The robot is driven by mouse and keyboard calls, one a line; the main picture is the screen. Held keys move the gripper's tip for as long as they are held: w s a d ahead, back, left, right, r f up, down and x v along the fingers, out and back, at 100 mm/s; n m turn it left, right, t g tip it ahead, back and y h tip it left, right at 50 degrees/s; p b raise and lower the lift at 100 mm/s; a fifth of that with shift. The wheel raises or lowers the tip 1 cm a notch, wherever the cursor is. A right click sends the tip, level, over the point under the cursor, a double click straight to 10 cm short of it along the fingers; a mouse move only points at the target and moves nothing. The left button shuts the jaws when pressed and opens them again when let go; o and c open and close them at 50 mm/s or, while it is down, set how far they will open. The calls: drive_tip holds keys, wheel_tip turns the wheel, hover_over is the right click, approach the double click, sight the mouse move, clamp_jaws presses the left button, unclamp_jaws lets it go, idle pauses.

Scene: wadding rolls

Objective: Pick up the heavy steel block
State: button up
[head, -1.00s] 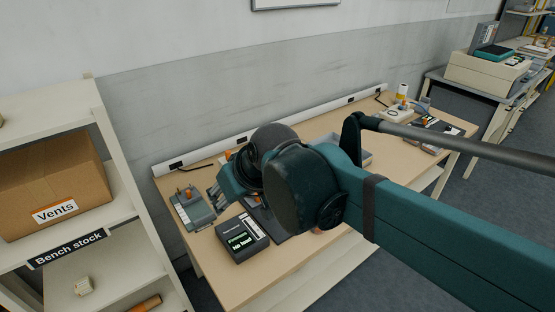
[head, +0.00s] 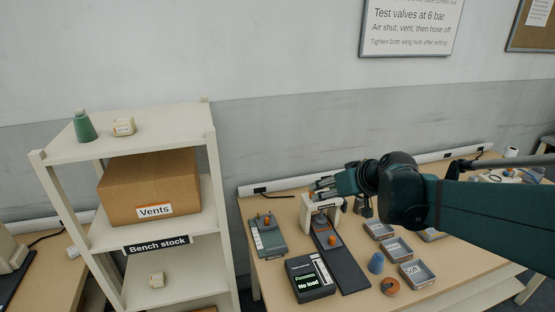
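My gripper (head: 322,187) is at the end of my teal arm, over the back of the wooden bench, pointing left. Its grey fingers are small in the head view, and I cannot tell whether they are open or shut. Just below them is a pale bracket-like piece (head: 320,208) at the back end of a dark rail (head: 343,264) with orange parts. A grey piece (head: 363,207) shows just below my arm. I cannot make out for sure which thing is the heavy steel block; my arm hides part of the bench.
A shelf (head: 143,245) with a "Vents" carton (head: 148,187) stands left.

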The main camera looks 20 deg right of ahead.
drive_tip(key=w+d+t+p, duration=0.1)
drive_tip(key=w+d, duration=0.2)
drive_tip(key=d, duration=0.4)
drive_tip(key=w+d+t+p, duration=0.1)
drive_tip(key=w+d, duration=0.2)
drive_tip(key=d, duration=0.3)
drive_tip(key=t+h+p, duration=0.1)
drive_tip(key=t, duration=0.1)
hover_over(362, 202)
drive_tip(key=s, duration=0.6)
wheel_tip(362, 202, down, 2)
drive_tip(key=f, duration=1.6)
drive_tip(key=shift+w+d+f, duration=0.15)
drive_tip(key=shift+d, duration=0.2)
drive_tip(key=shift+x, duration=1.3)
drive_tip(key=shift+w, duration=0.1)
